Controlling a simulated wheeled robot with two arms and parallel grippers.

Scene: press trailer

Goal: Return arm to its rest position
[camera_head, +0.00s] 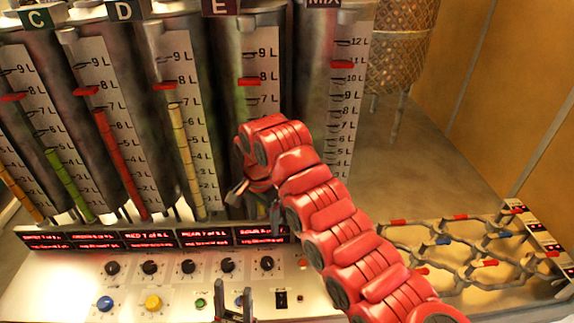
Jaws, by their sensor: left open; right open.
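My red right arm reaches up from the lower right across the control panel. Its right gripper (256,203) is open and empty, in front of the foot of the cylinder marked E. My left gripper (235,292) shows only its dark fingers at the bottom edge, open and empty, over the lower panel. The rest of my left arm is out of view.
The panel (75,275) has black knobs (188,267), a blue button (105,303), a yellow button (153,302) and red displays (150,239). Graduated cylinders (110,80) stand behind it. A pipe network (470,245) lies right of my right arm. Floor (415,165) is clear behind.

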